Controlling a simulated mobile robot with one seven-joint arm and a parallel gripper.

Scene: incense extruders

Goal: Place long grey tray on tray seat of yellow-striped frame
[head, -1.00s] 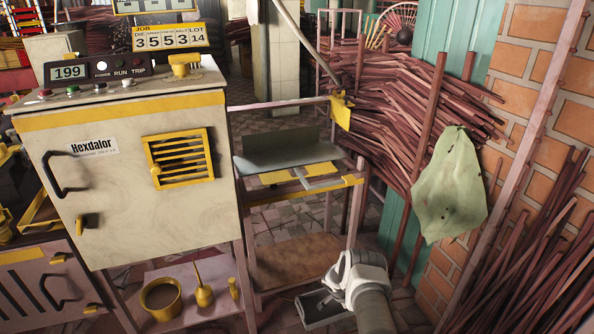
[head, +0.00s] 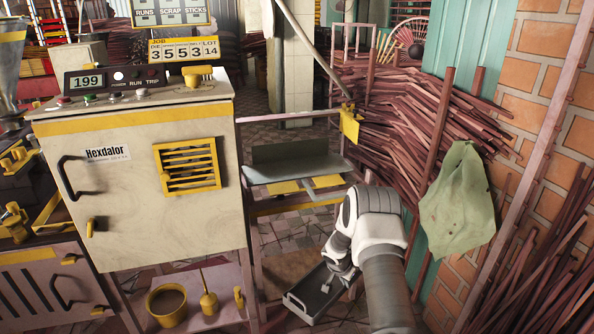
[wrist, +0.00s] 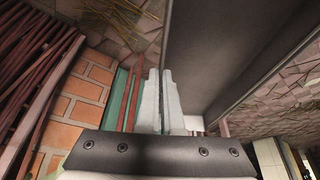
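The long grey tray (head: 301,301) has a dark floor and a paler raised rim. It hangs low in front of the yellow-striped frame (head: 296,208), below its upper level. My gripper (head: 341,281) is at the tray's right side, its fingers close together on the edge, and the tray is held clear of the frame. In the wrist view the tray (wrist: 205,55) fills the upper middle, beside the pale fingers (wrist: 162,100); the exact contact is hard to see. The frame carries a grey angled plate (head: 290,158) with yellow pads (head: 285,187) in front; which part is the seat is unclear.
The cream Hexdator cabinet (head: 125,190) stands close left of the frame. A slanted bar with a yellow flag (head: 350,124) rises at the frame's back right. Stick bundles (head: 400,130), a green cloth (head: 457,200) and a brick wall (head: 560,137) crowd the right.

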